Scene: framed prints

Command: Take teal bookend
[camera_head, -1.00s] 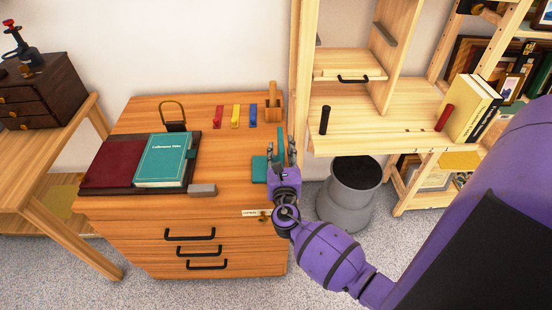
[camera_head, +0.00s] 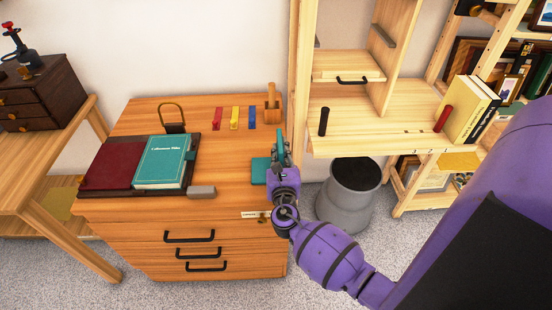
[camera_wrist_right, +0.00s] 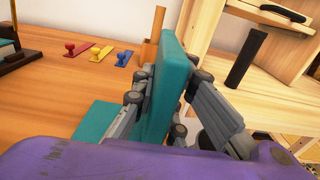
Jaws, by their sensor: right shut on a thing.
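The teal bookend (camera_wrist_right: 169,85) has an upright plate and a flat base (camera_wrist_right: 103,122). In the head view its base (camera_head: 259,170) lies on the right side of the wooden desk top (camera_head: 228,150). My right gripper (camera_head: 280,158) is at the desk's right edge, shut on the bookend's upright plate. In the right wrist view the fingers (camera_wrist_right: 163,108) touch the plate from both sides. My left gripper is not in view.
A teal book (camera_head: 162,162) lies on a dark red and brown pad at the left. Red, yellow and blue pieces and a wooden holder (camera_head: 271,104) stand at the back. A grey bin (camera_head: 350,195) and a light wooden shelf (camera_head: 385,125) are to the right.

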